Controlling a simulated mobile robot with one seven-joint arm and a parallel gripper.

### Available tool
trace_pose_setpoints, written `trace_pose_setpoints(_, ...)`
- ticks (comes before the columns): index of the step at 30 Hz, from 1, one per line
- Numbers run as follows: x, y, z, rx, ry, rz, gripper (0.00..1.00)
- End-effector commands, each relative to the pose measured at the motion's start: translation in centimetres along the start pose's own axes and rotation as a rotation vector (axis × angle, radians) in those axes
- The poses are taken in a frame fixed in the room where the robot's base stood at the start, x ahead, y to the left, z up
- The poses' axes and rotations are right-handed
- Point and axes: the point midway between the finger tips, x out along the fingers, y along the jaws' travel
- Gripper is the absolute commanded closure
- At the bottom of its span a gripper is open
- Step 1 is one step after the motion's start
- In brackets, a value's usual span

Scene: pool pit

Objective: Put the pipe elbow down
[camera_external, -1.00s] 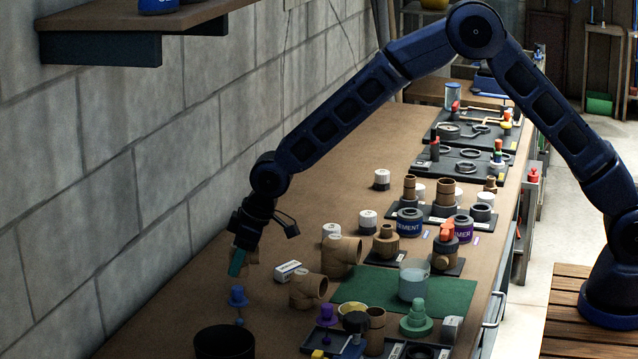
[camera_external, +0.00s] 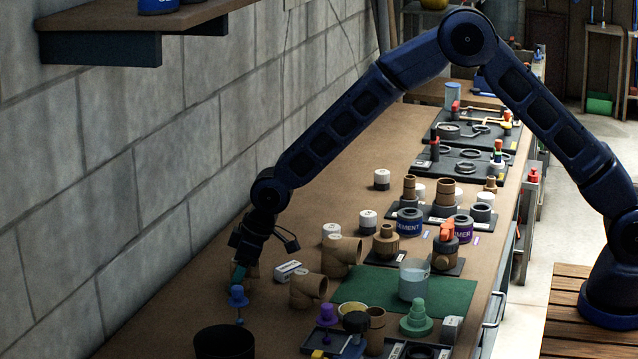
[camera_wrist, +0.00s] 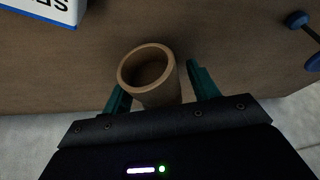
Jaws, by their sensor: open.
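The tan pipe elbow (camera_wrist: 150,92) shows in the wrist view with its round open mouth facing the camera. It stands between the two teal fingers of my gripper (camera_wrist: 160,92), which are apart, with a small gap on each side. In the external view my gripper (camera_external: 243,274) is low over the far left of the bench near the wall, and the elbow (camera_external: 253,271) is partly hidden behind it. The elbow appears to rest on the bench top; its underside is hidden.
A blue knobbed piece (camera_external: 238,297) is close in front, with a black round container (camera_external: 224,342) nearer. The block wall (camera_external: 150,215) is close on the left.

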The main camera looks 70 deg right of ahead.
Motion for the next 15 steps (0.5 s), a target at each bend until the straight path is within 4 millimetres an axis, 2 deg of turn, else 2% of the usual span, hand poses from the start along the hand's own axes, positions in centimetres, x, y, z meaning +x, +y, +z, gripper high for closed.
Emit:
trace_pose_setpoints(4,-0.6,0.0,-0.2,0.000,0.001,0.000,0.40)
trace_pose_setpoints(8,-2.1,0.0,-0.1,0.000,0.001,0.000,0.40)
trace_pose_setpoints(15,-6.5,-0.1,-0.1,0.000,0.002,0.000,0.40)
